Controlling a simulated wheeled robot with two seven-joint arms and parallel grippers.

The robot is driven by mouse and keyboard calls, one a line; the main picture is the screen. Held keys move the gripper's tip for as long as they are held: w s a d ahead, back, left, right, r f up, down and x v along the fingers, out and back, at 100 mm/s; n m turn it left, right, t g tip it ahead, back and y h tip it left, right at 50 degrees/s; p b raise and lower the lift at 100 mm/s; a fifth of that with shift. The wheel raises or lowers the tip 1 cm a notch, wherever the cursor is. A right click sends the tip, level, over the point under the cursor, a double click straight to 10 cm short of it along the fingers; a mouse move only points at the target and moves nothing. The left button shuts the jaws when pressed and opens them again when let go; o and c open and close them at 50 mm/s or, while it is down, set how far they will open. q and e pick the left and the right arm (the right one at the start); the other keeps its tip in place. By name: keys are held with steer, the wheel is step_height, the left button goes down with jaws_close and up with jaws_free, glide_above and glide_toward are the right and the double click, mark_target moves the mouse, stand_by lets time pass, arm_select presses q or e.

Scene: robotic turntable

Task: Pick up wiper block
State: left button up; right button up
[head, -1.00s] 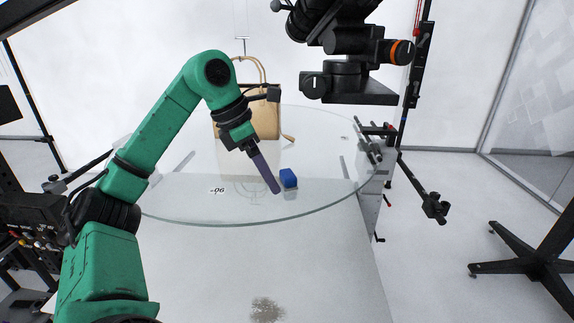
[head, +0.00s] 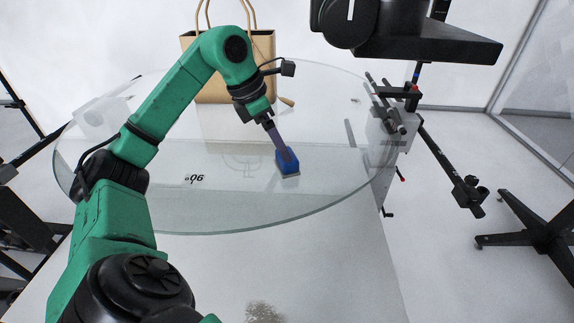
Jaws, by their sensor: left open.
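The wiper block is a small blue block (head: 291,166) with a pale underside, resting on the round glass turntable (head: 215,215) right of its middle. My left gripper (head: 287,157) comes down from the upper left, and its long purple-grey fingers overlap the block in the head view. The jaws are open. The fingertips are at or around the block; whether they touch it cannot be told from this angle. My right gripper is not in the picture.
A tan handbag (head: 213,85) stands at the back of the turntable, behind my left arm. A black camera rig (head: 420,40) hangs at the upper right. Black rods and clamps (head: 392,105) line the turntable's right edge. The glass front is clear.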

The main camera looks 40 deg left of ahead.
arm_select(q)
steer(key=x, duration=0.4)
steer(key=shift+d, duration=0.35)
steer(key=shift+w+d+f, duration=0.1)
steer(key=shift+f, duration=0.25)
steer(key=shift+w+f, duration=0.1)
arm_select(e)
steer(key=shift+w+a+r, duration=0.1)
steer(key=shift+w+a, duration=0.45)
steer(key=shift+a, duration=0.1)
arm_select(q)
steer(key=c, duration=1.1)
steer(key=shift+r, duration=0.3)
step_height(320, 180, up, 20)
steer(key=p, duration=0.8)
steer(key=shift+f+p, duration=0.2)
steer(key=shift+p, duration=0.15)
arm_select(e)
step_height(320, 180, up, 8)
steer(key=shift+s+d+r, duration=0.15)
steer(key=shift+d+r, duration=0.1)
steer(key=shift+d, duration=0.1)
